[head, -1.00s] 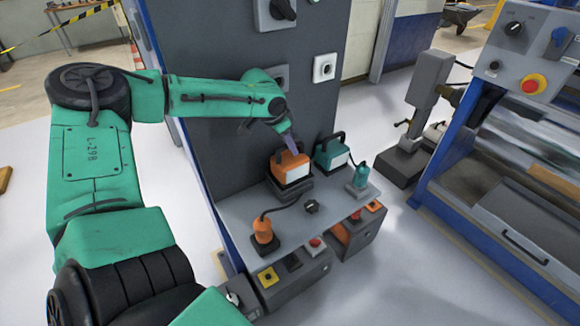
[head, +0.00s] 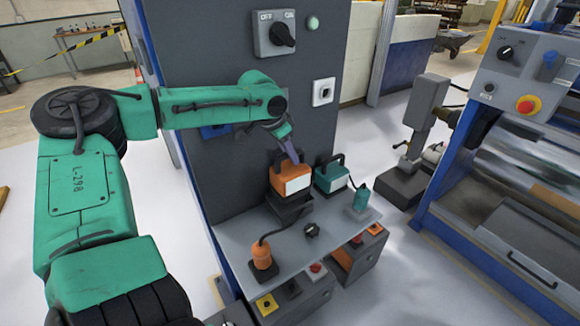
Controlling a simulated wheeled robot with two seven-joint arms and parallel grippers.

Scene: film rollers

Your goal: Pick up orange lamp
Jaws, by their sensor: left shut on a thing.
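The orange lamp (head: 291,180), a boxy body with a pale front face and a dark handle, is above its dark stand (head: 289,210) on the grey shelf. My left gripper (head: 292,155) comes down from above and is shut on the top of the lamp. Its fingertips are small, and the lamp's handle partly hides behind them. The lamp seems slightly raised off the stand. A similar teal lamp (head: 331,177) stands just to its right. My right gripper is out of view.
A dark panel with a switch (head: 276,38) rises right behind the lamps. The shelf (head: 285,245) also holds an orange corded plug (head: 262,256), a dark knob (head: 311,230) and a teal bottle-like piece (head: 361,200). A blue-framed machine stands at right.

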